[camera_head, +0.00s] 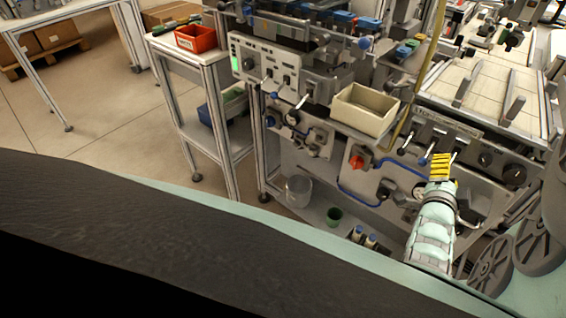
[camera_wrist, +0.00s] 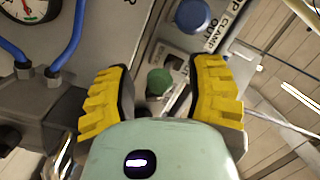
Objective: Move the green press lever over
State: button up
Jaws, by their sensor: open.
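The green press lever's round knob (camera_wrist: 159,82) shows in the wrist view, in the gap between my two yellow fingers. A pale rod and a slotted plate show around it, partly hidden by my gripper. My gripper (camera_head: 441,160) is open, with a finger on each side of the knob; I cannot tell whether either finger touches it. In the head view my gripper is at the press front panel on the right, and the green knob is not clearly seen there.
A lever with a blue knob (camera_wrist: 192,15) stands close above the green one, beside clamp lettering. A gauge (camera_wrist: 25,8) with blue hoses is at the upper left of the wrist view. A cream bin (camera_head: 364,109) sits left of my gripper.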

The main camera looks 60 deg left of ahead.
jog(key=shift+o, duration=0.3)
grip_shut()
jog(key=shift+r, duration=0.1)
